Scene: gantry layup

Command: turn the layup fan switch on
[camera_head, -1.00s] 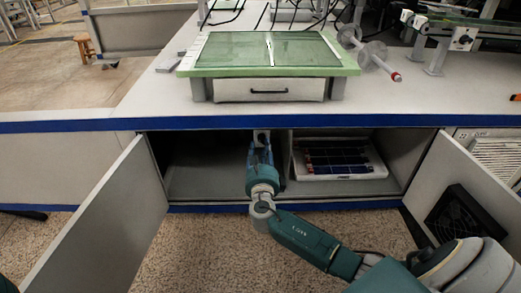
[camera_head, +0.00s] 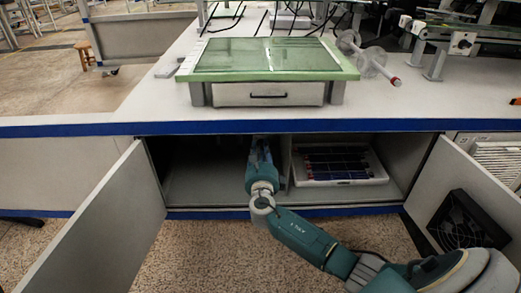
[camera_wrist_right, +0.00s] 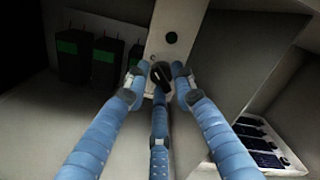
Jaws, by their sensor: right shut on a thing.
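The fan switch is a black knob (camera_wrist_right: 161,73) on a narrow pale panel (camera_wrist_right: 182,20) in the right wrist view. A dark round green-tinted button or lamp (camera_wrist_right: 172,38) sits above it. My right gripper (camera_wrist_right: 158,76) has its three blue fingers closed around the knob. In the head view my right gripper (camera_head: 260,155) reaches into the open cabinet under the table, at the divider between its two bays. The switch is hidden there behind the gripper. My left gripper is in neither view.
Cabinet doors stand open at left (camera_head: 100,225) and right (camera_head: 420,190); a black fan (camera_head: 466,222) is on the right one. A white tray (camera_head: 350,182) of dark panels lies in the right bay. Several dark boxes with green faces (camera_wrist_right: 103,62) stand in the left bay.

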